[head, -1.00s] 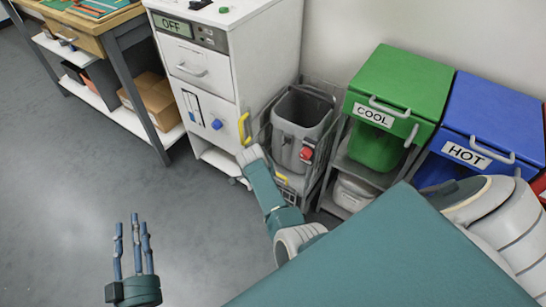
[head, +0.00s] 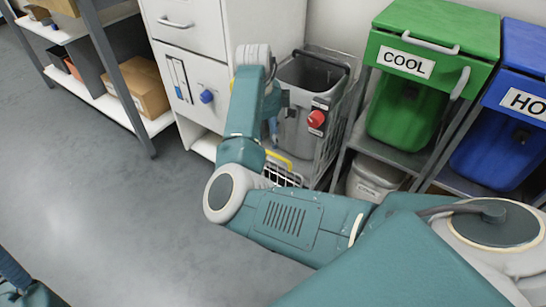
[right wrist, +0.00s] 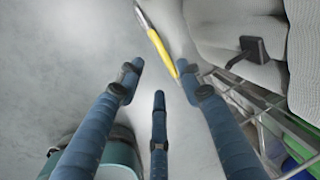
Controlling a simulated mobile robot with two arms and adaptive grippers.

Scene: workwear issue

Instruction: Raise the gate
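A wire cart (head: 332,140) holds a grey bin (head: 300,130) with a red knob (head: 316,118). A yellow bar (head: 279,158) runs along the cart's low wire front, which looks like the gate and sits low. My right arm reaches over beside the cart and hides part of its front. My right gripper (head: 273,128) is mostly hidden in the head view. In the right wrist view its fingers (right wrist: 159,85) are spread and empty, with a yellow bar (right wrist: 160,53) just beyond the tips. My left gripper (head: 12,272) is cut off at the lower left.
A white cabinet (head: 190,60) with a blue knob (head: 207,96) stands left of the cart. A green COOL bin (head: 405,112) and a blue HOT bin (head: 500,135) stand on the right. A shelf with a cardboard box (head: 138,85) is at the left. The floor in front is clear.

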